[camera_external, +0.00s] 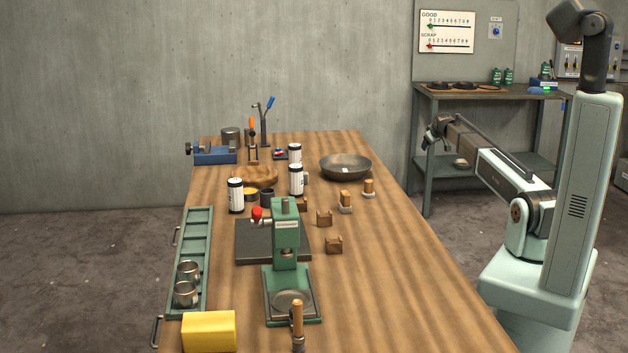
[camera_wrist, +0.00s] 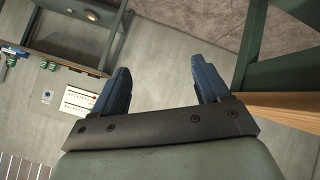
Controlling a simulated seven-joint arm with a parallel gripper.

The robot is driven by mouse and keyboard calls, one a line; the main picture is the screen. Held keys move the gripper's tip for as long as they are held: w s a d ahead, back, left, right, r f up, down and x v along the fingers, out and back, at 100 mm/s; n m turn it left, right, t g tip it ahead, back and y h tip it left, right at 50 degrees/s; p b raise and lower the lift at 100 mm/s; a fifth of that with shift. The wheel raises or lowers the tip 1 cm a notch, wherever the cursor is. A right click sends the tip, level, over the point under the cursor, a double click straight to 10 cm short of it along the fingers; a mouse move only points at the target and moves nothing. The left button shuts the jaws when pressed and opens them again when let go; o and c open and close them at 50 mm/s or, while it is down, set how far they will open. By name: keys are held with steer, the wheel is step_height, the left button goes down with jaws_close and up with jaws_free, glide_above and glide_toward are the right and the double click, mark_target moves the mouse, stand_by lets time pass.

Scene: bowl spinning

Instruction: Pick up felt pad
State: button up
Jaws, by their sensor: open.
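My gripper (camera_external: 432,132) is open and empty, held in the air to the right of the workbench, beyond its right edge. In the wrist view my gripper (camera_wrist: 162,82) shows two blue fingers spread apart with nothing between them. I cannot tell for sure which thing is the felt pad. A dark grey flat square (camera_external: 246,246) lies under and behind the green press. A yellow block (camera_external: 209,332) lies at the near left of the bench. A small pale piece (camera_external: 345,170) shows in the metal bowl (camera_external: 345,160). My gripper is apart from all of these.
The wooden bench (camera_external: 420,290) is clear on its right side. The green press (camera_external: 286,240) stands mid-bench. A green tray (camera_external: 200,235) with metal cups lies at left. White canisters (camera_external: 296,180), wooden blocks (camera_external: 334,244) and a blue vise (camera_external: 215,155) stand around. A shelf table (camera_external: 470,92) stands behind.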

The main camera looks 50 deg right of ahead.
steer(key=w+a+r+m+y, duration=0.1)
steer(key=w+a+r, duration=0.1)
steer(key=a, duration=0.8)
steer(key=w+a+r+m+g+y, duration=0.1)
steer(key=a+r+y, duration=0.1)
steer(key=a, duration=0.9)
steer(key=w+a+r+m+y, duration=0.2)
steer(key=a, duration=0.9)
steer(key=shift+w+r+g, duration=0.2)
steer(key=shift+w+g, duration=0.15)
steer(key=shift+g, duration=0.05)
steer(key=s+a+r+m+g+y, duration=0.1)
steer(key=s+a+r, duration=0.1)
steer(key=a, duration=0.6)
steer(key=s+a+r+m+g+y, duration=0.1)
steer(key=s+a+r, duration=0.1)
steer(key=a, duration=0.7)
steer(key=m+g, duration=0.2)
glide_toward(369, 181)
steer(key=shift+y, duration=0.4)
steer(key=shift+w+d+f, duration=0.1)
steer(key=shift+d+f, duration=0.1)
steer(key=shift+f, duration=2.85)
steer(key=shift+w+d+f, duration=0.1)
steer(key=shift+d+f, duration=0.1)
steer(key=shift+f, duration=2.9)
steer(key=shift+c, duration=0.3)
steer(key=c, duration=1.1)
steer(key=shift+o, duration=0.2)
